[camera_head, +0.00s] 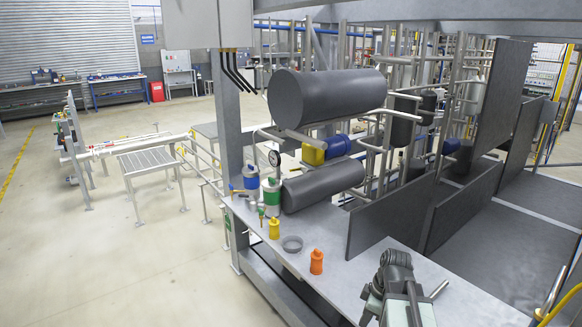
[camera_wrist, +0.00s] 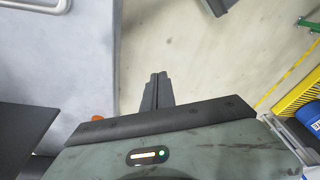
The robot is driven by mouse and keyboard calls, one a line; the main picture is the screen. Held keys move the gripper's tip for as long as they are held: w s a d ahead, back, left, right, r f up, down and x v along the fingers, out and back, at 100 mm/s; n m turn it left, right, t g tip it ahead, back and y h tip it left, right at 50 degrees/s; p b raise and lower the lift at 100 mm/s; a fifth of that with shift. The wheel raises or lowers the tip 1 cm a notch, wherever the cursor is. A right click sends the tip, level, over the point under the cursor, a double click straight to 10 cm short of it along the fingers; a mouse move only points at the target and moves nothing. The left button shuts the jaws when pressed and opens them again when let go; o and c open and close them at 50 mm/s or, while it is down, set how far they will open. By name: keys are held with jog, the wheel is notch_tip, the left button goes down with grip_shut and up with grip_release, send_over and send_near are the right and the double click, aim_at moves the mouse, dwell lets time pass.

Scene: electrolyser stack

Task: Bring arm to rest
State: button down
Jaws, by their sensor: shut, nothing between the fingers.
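My gripper (camera_wrist: 157,92) shows in the wrist view as two dark fingers close together, with nothing between them. They point toward the top of the picture, over pale floor beside the edge of a grey surface. In the head view my arm (camera_head: 397,290) stands at the bottom, right of centre, in front of the grey bench (camera_head: 345,275). The fingertips cannot be made out there.
An orange bottle (camera_head: 316,262), a yellow bottle (camera_head: 274,229) and a grey ring (camera_head: 292,244) stand on the bench. Dark cylinders (camera_head: 327,95) and upright dark panels (camera_head: 385,222) rise behind. Open floor (camera_head: 130,265) lies left.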

jog(key=s+a+m+g+h, duration=0.1)
jog(key=s+a+m+h, duration=0.1)
jog(key=a+m, duration=0.8)
jog(key=shift+a+f+m, duration=0.25)
jog(key=shift+a+m, duration=0.05)
jog(key=shift+m, duration=0.5)
jog(key=c, duration=1.2)
grip_release()
jog(key=shift+c, duration=1)
jog(key=shift+a, duration=0.1)
